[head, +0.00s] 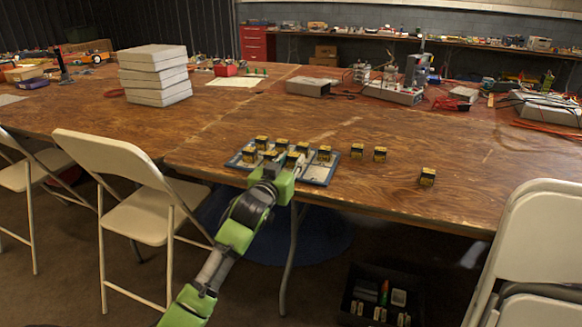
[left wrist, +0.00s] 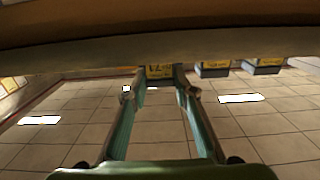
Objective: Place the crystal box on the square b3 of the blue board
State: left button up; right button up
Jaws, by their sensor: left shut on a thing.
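The blue board (head: 320,174) lies near the front edge of the wooden table. Several small black-and-yellow boxes stand on it, such as one box at its right side (head: 324,153). My left gripper (head: 293,164) is at the board's front part and hides some of it. In the left wrist view, my left gripper (left wrist: 159,84) is shut on a box with a yellow label (left wrist: 159,71). The labels are too small to tell which box is the crystal box, and the board's square names cannot be read. My right gripper is not in view.
Loose boxes stand right of the board: one close by (head: 357,150), another beside it (head: 380,153) and one farther right (head: 427,177). A grey device (head: 308,86) and a stack of pale slabs (head: 155,75) stand farther back. Folding chairs (head: 130,180) flank the table.

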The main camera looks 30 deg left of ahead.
pick_arm(q)
jog(key=shift+f, duration=0.4)
jog(key=shift+f, duration=0.15)
jog(key=o, duration=0.9)
